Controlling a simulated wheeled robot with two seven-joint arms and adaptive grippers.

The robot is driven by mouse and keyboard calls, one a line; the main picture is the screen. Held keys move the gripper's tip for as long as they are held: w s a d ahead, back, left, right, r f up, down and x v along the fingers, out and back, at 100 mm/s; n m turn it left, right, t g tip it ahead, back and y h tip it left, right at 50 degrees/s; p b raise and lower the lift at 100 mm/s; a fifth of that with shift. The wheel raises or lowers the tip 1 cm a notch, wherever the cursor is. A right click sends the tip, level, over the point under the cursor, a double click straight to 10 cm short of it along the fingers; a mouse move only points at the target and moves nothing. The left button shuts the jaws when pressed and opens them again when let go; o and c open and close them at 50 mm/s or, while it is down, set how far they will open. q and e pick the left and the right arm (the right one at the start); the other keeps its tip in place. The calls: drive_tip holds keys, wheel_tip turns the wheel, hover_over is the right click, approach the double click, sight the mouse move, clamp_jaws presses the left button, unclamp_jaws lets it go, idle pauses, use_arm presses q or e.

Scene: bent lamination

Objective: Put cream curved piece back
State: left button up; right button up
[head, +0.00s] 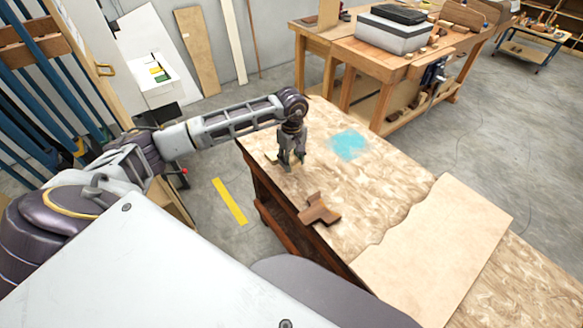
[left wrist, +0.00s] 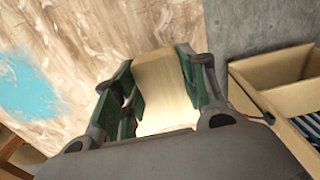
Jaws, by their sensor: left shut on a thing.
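In the left wrist view, the cream curved piece (left wrist: 163,85) is between the green-padded fingers of my left gripper (left wrist: 158,88). Its lower part looks brighter and bends toward the palm. In the head view, my left gripper (head: 291,160) points down over the left part of the workbench (head: 375,185). Only a small pale bit of the piece shows beside the fingertips there. I cannot tell whether the piece touches the bench top. My right gripper is not in view.
A brown wooden block form (head: 320,210) lies at the bench's near edge. A pale thin sheet (head: 440,250) covers the right part, and a cyan patch (head: 348,145) marks the top. A second workbench (head: 400,60) stands behind. A cardboard box (left wrist: 280,85) shows beyond the bench edge.

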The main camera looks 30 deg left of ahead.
sight(292, 174)
use_arm(q)
drive_tip(key=shift+f, duration=2.4)
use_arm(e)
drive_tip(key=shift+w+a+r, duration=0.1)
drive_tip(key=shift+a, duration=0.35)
use_arm(q)
drive_tip(key=o, duration=1)
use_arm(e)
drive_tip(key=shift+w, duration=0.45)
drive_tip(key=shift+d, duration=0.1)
